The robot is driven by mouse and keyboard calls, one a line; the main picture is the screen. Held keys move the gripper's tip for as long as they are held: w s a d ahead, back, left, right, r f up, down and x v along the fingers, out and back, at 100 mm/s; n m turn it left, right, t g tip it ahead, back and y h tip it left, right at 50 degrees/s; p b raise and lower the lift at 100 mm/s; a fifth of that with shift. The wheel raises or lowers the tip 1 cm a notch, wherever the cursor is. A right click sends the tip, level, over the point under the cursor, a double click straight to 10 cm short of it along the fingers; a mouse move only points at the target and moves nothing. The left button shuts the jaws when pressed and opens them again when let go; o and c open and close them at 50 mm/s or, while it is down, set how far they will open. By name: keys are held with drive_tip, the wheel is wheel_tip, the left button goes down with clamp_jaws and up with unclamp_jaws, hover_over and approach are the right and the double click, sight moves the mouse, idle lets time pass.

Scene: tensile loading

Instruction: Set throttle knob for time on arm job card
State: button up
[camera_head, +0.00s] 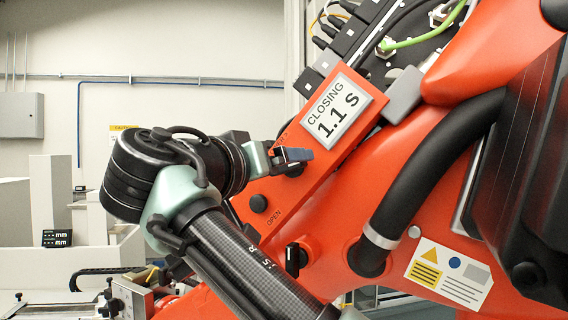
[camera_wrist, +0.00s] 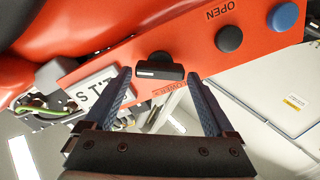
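A black throttle knob (camera_wrist: 160,68) with a white mark sits on the orange control panel (camera_wrist: 215,75) in the wrist view. My gripper (camera_wrist: 158,80) is open, its two blue fingers on either side of the knob with visible gaps; finger contact is not seen. In the head view my gripper (camera_head: 293,158) is at the panel, just below the display (camera_head: 340,112) reading "CLOSING 1.1 S". The knob is mostly hidden there behind the fingers. A white card (camera_head: 448,272) with yellow, blue and grey patches is on the orange arm; its text is too small to read.
A black button (camera_head: 258,203) is near the word OPEN, with a blue button (camera_wrist: 285,15) beyond it in the wrist view. Another black knob (camera_head: 296,258) is lower down. A thick black hose (camera_head: 432,170) runs at right. Cables and connectors crowd the top.

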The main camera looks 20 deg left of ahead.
drive_tip(key=shift+w+d, duration=0.1)
drive_tip(key=c, duration=1)
drive_tip(key=shift+f+b, duration=0.15)
drive_tip(key=shift+b, duration=0.15)
drive_tip(key=shift+c, duration=0.2)
drive_tip(key=shift+f+b, duration=0.1)
drive_tip(key=shift+b, duration=0.2)
drive_tip(key=shift+f+n+b, duration=0.1)
drive_tip(key=shift+n+b, duration=0.3)
drive_tip(key=shift+b, duration=0.05)
drive_tip(key=shift+n+b, duration=0.6)
drive_tip(key=shift+b, duration=0.15)
drive_tip(key=shift+n+b, duration=0.35)
drive_tip(key=shift+n, duration=0.75)
drive_tip(key=n, duration=0.4)
drive_tip(key=shift+n, duration=0.3)
drive_tip(key=shift+r, duration=0.2)
